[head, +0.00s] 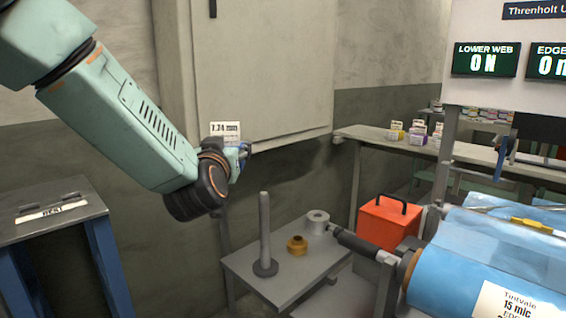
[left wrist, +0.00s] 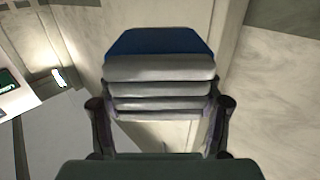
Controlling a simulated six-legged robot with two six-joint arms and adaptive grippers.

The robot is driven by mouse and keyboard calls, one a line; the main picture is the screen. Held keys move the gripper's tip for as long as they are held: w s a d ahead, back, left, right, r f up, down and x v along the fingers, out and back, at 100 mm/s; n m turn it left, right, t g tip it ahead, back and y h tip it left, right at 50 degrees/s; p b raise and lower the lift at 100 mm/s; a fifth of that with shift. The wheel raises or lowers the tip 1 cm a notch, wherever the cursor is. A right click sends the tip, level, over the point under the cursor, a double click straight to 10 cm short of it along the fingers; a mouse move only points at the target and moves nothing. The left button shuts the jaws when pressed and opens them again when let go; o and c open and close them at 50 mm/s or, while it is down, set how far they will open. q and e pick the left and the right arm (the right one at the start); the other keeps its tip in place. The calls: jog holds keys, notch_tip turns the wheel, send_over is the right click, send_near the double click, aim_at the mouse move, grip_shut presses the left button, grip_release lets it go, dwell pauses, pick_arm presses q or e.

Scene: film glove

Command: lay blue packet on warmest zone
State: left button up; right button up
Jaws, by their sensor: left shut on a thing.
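My left gripper (head: 242,158) is raised in front of the pale wall cabinet in the head view. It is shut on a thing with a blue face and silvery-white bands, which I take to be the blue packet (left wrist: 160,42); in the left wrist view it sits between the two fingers. In the head view only a small blue-purple part shows beside my wrist. A white card or readout marked 7.74 (head: 225,128) shows just above the wrist. No surface in view is clearly marked as the warmest zone. My right gripper is not in view.
A dark-topped stand (head: 70,208) with a white label is at left. A low grey table (head: 277,284) holds an upright post (head: 265,230), a brass piece (head: 297,245) and a grey roll (head: 318,221). A red box (head: 388,222) and a blue film roll (head: 480,270) are at right.

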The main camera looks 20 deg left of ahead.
pick_arm(q)
jog(key=shift+r, duration=0.3)
jog(key=d+r+m+h, duration=0.1)
jog(key=d, duration=0.1)
jog(key=d+r+h, duration=0.1)
jog(key=r, duration=0.1)
jog(key=shift+d+r+m+t+h, duration=0.3)
jog(key=shift+d+m+t, duration=0.05)
jog(key=shift+m+t, duration=0.05)
jog(key=s+d+f+m+h, duration=0.45)
jog(key=d+f+h, duration=0.35)
jog(key=d+f, duration=0.2)
jog(key=s+d+f+m+h, duration=0.2)
jog(key=s+f, duration=0.4)
jog(key=f, duration=0.4)
jog(key=s+d+f+m+g+h, duration=0.1)
jog(key=s+d+f+m+h, duration=0.1)
jog(key=s+f, duration=0.4)
notch_tip(320, 180, down, 4)
jog(key=shift+s+d+f+g+h, duration=0.1)
jog(key=shift+s+d+g+h, duration=0.15)
jog(key=shift+h, duration=0.35)
